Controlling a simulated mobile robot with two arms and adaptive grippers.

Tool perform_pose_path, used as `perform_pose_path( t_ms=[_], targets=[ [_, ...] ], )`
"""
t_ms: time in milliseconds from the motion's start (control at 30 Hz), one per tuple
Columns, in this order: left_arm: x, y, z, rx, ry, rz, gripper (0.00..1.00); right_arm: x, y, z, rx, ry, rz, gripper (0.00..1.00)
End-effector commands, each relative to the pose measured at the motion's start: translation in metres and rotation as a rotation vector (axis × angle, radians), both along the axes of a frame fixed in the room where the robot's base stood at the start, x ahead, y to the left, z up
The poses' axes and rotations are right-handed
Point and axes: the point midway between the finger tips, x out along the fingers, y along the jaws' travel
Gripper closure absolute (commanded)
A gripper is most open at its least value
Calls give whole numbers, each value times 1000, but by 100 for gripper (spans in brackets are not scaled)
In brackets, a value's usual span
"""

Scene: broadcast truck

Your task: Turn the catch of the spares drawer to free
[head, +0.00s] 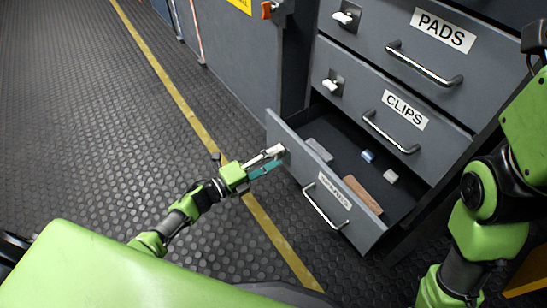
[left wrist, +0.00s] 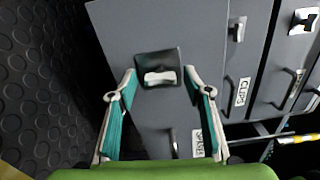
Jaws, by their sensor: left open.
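The spares drawer (head: 352,222), a grey front with a bar handle and a small white label, stands pulled out at the bottom of the cabinet. Its catch (left wrist: 160,76) is a pale knob on a dark plate, lying crosswise in the left wrist view. My left gripper (head: 270,160) is at the left end of the drawer front, by the catch. In the left wrist view its teal-padded fingers (left wrist: 159,72) are open, one on each side of the catch plate. In the head view the fingers largely hide the catch. My right gripper is out of view.
Above are the closed CLIPS drawer (head: 347,113) and PADS drawer (head: 377,37), each with a white catch. The open drawer holds a brown block (head: 362,195), a grey piece (head: 319,149) and small blue and white items. Studded floor (head: 90,130) is clear on the left.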

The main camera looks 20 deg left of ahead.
Motion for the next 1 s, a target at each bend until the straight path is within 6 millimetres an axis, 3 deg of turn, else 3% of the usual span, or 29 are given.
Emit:
perform_pose_path(
  t_ms=[167,700,1000],
  targets=[
    [-8,6,-1,1,2,0,54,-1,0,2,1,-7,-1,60],
    [-86,67,-1,2,2,0,54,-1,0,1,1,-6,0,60],
    [-95,74,0,0,0,0,54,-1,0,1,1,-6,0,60]
  ],
)
